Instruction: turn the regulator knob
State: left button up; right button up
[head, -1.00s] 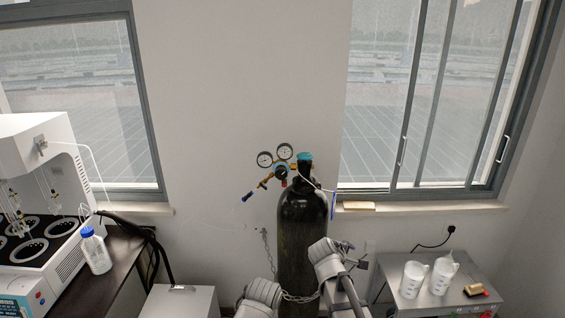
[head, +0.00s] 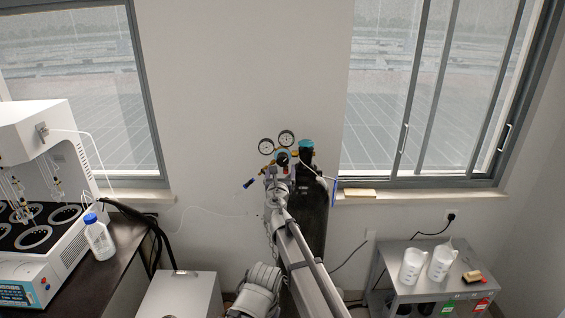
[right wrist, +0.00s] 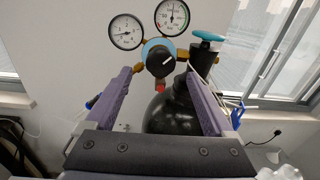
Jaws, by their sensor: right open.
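The regulator knob (right wrist: 160,62) is black with a white mark, in front of a blue ring. It also shows small in the head view (head: 282,158). Two round gauges (right wrist: 146,24) sit above it. My right gripper (right wrist: 158,74) is open, with one finger left of the knob and one right of it in the picture. The knob appears just beyond the fingertips, and I see no contact. In the head view my right gripper (head: 279,178) is just below the regulator and partly hidden by my arm. My left gripper is not in view.
The black gas cylinder (head: 314,215) with a teal valve (head: 306,146) stands against the wall. A metal side table (head: 400,290) with two white jugs is at right. A bench with a white machine (head: 40,235) and a blue-capped bottle (head: 98,240) is at left.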

aim_at(282, 162)
jog(key=w, duration=0.7)
jog(key=shift+d, duration=0.25)
jog(key=shift+s, duration=0.1)
jog(key=c, duration=1.4)
